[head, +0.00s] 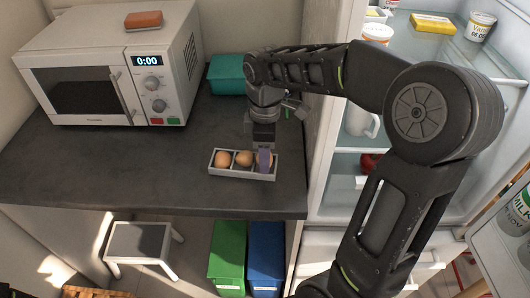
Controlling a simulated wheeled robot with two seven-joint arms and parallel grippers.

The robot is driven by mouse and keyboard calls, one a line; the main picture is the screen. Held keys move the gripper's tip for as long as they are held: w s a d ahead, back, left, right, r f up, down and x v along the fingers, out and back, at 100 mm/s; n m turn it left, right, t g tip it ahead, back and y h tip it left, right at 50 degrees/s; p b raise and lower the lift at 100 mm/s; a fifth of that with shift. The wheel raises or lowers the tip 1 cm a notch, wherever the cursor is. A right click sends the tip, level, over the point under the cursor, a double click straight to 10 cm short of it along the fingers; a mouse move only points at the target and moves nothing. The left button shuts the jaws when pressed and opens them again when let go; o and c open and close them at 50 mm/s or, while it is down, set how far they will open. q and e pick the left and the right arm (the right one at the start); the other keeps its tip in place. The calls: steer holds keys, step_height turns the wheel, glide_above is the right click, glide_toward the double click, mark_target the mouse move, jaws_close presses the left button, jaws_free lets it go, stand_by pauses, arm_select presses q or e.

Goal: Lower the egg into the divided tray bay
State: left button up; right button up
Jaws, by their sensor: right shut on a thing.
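The divided tray (228,172) is a small pale grey box on the dark counter, near its front edge. One brown egg (222,158) sits in the left bay and another brown egg (243,158) in the middle bay. My right gripper (264,159) points down over the right bay, its fingers reaching to about rim height. It is shut on an egg, which is mostly hidden by the fingers; I cannot tell whether this egg touches the bay floor. My left gripper is not in view.
A microwave (92,88) with an orange sponge (143,20) on top stands at the left. A teal container (227,74) is behind the tray. The open fridge (318,110) stands close to the right. The counter left of the tray is clear.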

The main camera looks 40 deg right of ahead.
steer(key=shift+f, duration=0.25)
steer(key=o, duration=1.4)
steer(key=shift+r, duration=3.95)
